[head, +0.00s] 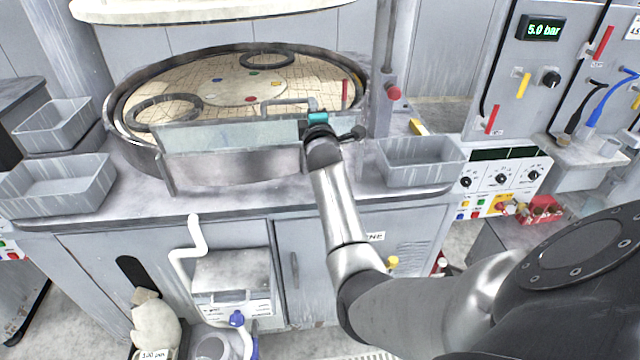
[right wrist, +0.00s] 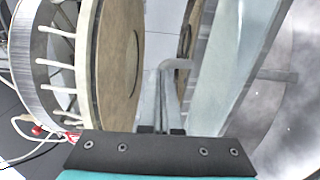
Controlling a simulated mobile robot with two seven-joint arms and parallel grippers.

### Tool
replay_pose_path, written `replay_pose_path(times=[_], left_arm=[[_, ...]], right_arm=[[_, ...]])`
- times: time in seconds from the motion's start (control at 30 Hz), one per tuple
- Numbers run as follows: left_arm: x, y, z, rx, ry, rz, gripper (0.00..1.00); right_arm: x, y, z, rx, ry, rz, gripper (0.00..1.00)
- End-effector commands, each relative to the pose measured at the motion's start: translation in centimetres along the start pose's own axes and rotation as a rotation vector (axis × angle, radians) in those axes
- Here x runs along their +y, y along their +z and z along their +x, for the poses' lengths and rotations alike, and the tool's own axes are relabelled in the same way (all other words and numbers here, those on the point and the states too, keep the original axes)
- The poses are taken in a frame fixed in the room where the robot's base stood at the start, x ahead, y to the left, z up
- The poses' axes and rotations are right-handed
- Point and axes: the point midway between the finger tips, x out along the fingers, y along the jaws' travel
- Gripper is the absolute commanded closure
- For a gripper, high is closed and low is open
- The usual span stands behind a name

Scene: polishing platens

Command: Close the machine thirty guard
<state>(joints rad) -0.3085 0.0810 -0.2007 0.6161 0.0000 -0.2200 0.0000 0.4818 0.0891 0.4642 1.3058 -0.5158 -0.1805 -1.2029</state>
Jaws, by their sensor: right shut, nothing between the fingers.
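The machine's guard (head: 225,136) is a see-through panel in a grey frame. It stands along the front rim of the round platen (head: 125,85), and its pale surface also shows in the right wrist view (right wrist: 222,70). A grey bar handle (head: 287,102) is at the guard's top right. My right gripper (head: 312,112) is at the right end of the guard, close to the handle. Its fingers (right wrist: 161,100) are shut with nothing between them, just below a bent grey bar (right wrist: 177,64) in the wrist view. Whether they touch the bar I cannot tell. My left gripper is not in view.
Grey bins stand left (head: 60,185) and right (head: 420,165) of the platen. A post with a red knob (head: 393,93) rises at its right. Rings (head: 165,112) lie on the platen. A control panel (head: 505,180) is farther right.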

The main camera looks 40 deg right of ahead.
Motion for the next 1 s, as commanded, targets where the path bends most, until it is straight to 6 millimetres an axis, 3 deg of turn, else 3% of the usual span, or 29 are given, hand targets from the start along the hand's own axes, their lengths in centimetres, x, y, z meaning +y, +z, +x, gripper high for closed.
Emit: replay_pose_path(times=[0.17,0.4,1.0], left_arm=[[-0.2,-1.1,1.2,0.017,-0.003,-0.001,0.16],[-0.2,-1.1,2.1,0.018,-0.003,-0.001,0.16],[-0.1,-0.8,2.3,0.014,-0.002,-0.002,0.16]], right_arm=[[0.1,0.1,1.4,0.0,-0.001,-0.003,1.0],[0.5,0.0,2.8,0.0,-0.001,0.0,1.0],[1.1,0.2,3.3,-0.002,0.005,0.0,1.0]])
